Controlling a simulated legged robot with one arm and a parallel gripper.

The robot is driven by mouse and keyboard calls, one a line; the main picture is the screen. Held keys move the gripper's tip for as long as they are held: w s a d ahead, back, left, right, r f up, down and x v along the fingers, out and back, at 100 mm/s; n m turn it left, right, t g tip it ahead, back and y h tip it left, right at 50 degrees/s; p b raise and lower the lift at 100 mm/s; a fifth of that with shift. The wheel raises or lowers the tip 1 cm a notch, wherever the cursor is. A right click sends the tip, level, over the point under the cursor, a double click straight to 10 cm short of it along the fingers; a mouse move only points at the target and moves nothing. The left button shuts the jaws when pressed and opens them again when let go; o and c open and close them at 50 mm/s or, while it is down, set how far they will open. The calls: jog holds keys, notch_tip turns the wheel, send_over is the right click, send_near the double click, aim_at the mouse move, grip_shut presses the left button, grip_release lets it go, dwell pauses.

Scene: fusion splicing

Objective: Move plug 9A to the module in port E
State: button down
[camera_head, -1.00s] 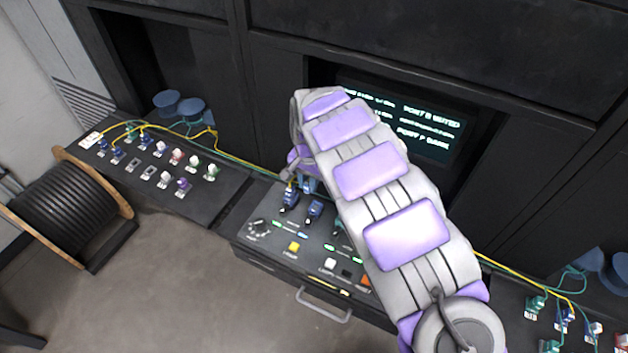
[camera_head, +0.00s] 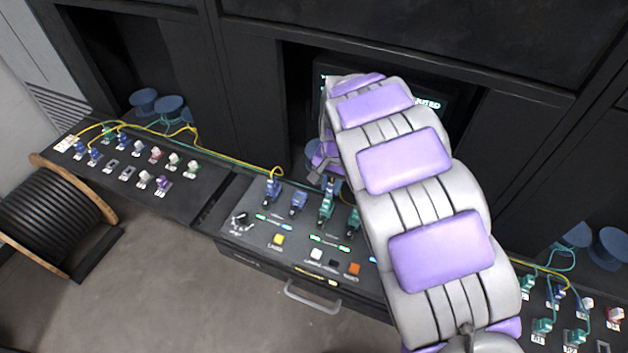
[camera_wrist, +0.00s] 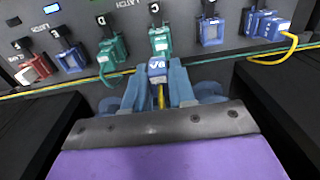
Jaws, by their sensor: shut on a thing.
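My gripper (camera_wrist: 165,84) is shut on plug 9A (camera_wrist: 157,68), a blue plug whose label appears upside down in the wrist view. A yellow cable runs from it between the fingers. The plug is in front of a green module (camera_wrist: 160,41); I cannot tell whether they touch. The module in port E (camera_wrist: 70,59) appears to be the blue one farther left in the wrist view, beside a second green module (camera_wrist: 112,48). In the head view my arm covers port E, and my gripper (camera_head: 322,168) is mostly hidden near the back of the console.
A blue module with a yellow cable (camera_head: 272,190) and a bare blue module (camera_head: 298,202) stand left on the console. A red-and-white module (camera_wrist: 33,70) is beside port E. A plug shelf (camera_head: 190,205) lies left. Yellow and green cables (camera_wrist: 225,57) cross behind the modules.

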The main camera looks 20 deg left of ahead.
jog(key=d+b, duration=0.3)
jog(key=d, duration=0.8)
jog(key=shift+s+d, duration=0.15)
jog(key=shift+d, duration=0.05)
jog(key=shift+d+f, duration=0.1)
jog(key=shift+f, duration=0.05)
